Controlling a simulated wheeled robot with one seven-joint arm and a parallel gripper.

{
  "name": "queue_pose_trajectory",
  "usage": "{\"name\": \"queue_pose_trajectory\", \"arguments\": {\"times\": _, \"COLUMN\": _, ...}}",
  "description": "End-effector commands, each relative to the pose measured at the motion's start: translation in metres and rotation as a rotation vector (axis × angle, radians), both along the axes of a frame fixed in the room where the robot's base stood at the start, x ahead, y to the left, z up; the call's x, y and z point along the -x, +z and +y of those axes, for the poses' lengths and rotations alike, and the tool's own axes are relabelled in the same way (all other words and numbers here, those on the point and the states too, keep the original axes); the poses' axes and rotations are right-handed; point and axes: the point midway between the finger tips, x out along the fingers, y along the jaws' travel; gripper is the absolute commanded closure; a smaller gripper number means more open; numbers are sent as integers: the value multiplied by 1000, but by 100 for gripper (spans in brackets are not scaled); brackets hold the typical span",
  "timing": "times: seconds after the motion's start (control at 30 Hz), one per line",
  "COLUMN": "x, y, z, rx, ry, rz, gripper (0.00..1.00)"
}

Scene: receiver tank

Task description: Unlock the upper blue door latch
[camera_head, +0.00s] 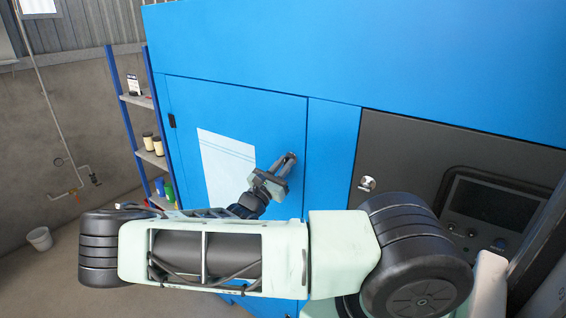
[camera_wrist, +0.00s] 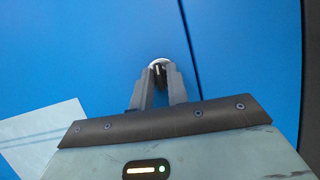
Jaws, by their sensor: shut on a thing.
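The blue door (camera_head: 262,115) fills the left part of the blue cabinet and looks closed. Its latch (camera_wrist: 158,66) shows in the wrist view as a round pale rim with a dark piece in it, close to the door's edge seam. My gripper (camera_wrist: 159,74) reaches the latch, its two grey fingers shut on the dark piece. In the head view my gripper (camera_head: 288,160) meets the door near its right edge, and the fingers hide most of the latch. Whether the latch is turned cannot be told.
A white sheet (camera_head: 222,165) is on the door. A dark panel (camera_head: 400,150) with a round silver lock (camera_head: 367,183) and a screen (camera_head: 497,203) is to the right. A shelf (camera_head: 137,100) stands left, and a bucket (camera_head: 40,238) is on the floor.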

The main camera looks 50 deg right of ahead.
Motion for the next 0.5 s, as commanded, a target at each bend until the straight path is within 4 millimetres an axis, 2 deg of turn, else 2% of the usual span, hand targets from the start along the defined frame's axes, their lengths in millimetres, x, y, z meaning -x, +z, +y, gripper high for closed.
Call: {"name": "queue_pose_trajectory", "arguments": {"times": 0.5, "x": 1, "y": -2, "z": 0, "rx": 2, "ry": 1, "rz": 92, "gripper": 100}}
